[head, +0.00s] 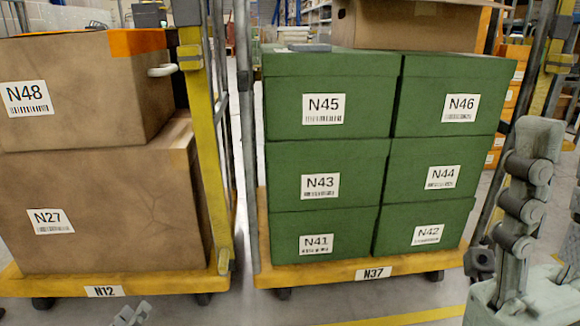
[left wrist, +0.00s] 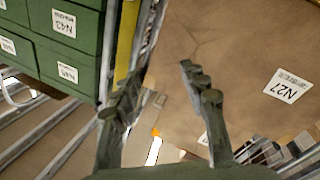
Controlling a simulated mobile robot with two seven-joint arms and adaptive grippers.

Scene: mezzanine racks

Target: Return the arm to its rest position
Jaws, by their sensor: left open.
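My left gripper (head: 132,314) shows only by its fingertips at the bottom edge of the head view, low in front of the left cart. In the left wrist view its two fingers (left wrist: 158,78) stand apart with nothing between them. Beyond them is the large brown box N27 (head: 105,215), which also shows in the left wrist view (left wrist: 235,70). Most of the left arm is out of the head view. Grey jointed parts of mine stand at the right edge of the head view.
Brown box N48 (head: 90,100) sits on N27, on yellow cart N12 (head: 150,287). Several green boxes (head: 330,170) stand stacked on yellow cart N37 (head: 330,275), with a brown carton (head: 410,25) on top. Upright cart posts (head: 245,130) flank a narrow gap. Floor shows in front.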

